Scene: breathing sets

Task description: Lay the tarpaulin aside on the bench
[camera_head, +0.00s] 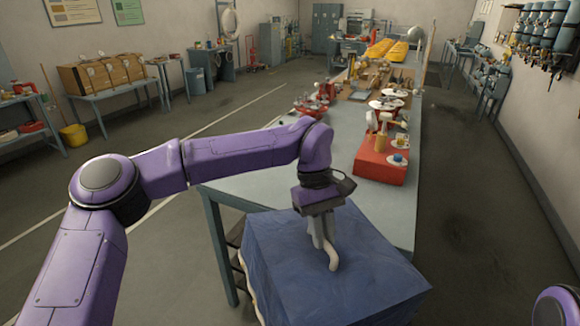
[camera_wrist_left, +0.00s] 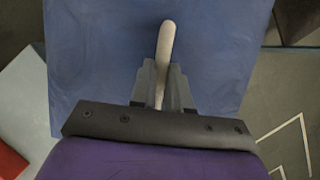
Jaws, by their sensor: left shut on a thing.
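The blue tarpaulin (camera_head: 285,270) is draped like a box cover at the near end of the long bench (camera_head: 250,192). It also spreads under my left gripper in the left wrist view (camera_wrist_left: 215,50). My left gripper (camera_head: 321,236) points down over the tarpaulin's middle, shut on a pale, rounded rod (camera_wrist_left: 165,45). The rod's end sticks out past the fingers, against the blue cloth. I cannot tell whether the rod is fixed to the tarpaulin. What lies under the tarpaulin is mostly hidden. My right gripper is out of view.
A red case (camera_head: 380,165) with small parts stands on the bench beyond the tarpaulin. Plates and tools crowd the bench behind it. The bench's near left top is bare. A side table with cardboard boxes (camera_head: 105,72) and a yellow bucket (camera_head: 73,134) stand at left.

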